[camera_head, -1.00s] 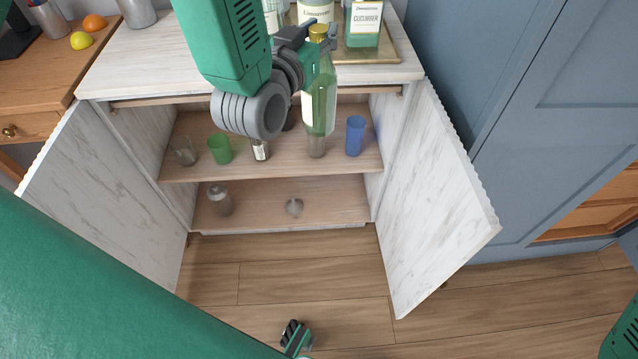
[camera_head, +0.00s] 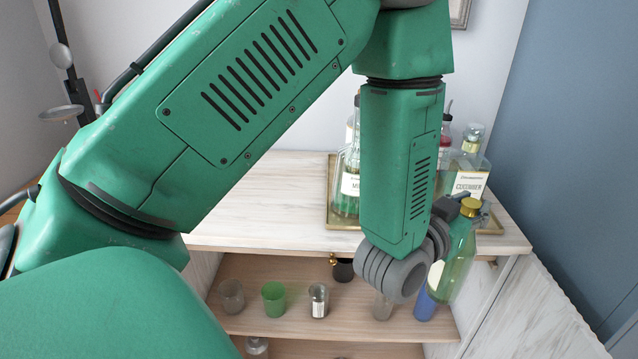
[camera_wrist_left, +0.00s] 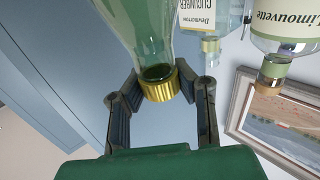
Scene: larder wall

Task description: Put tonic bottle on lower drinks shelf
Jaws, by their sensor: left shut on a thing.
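My left gripper (camera_head: 466,208) is shut on the gold-capped neck of the green glass tonic bottle (camera_head: 458,262). The bottle hangs below the fingers, slightly tilted, in front of the cabinet's right side. In the left wrist view the gripper's fingers (camera_wrist_left: 160,100) sit either side of the gold cap, and the bottle's green body (camera_wrist_left: 145,35) shows beyond it. The cabinet's upper inside shelf (camera_head: 345,312) holds several tumblers. The lower shelf (camera_head: 295,348) shows only as a strip at the bottom, with a glass jar (camera_head: 257,346) on it. My right gripper is out of view.
Bottles stand on a gold tray (camera_head: 345,222) on the cabinet top (camera_head: 275,200). The open right door (camera_head: 545,310) flanks the cabinet.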

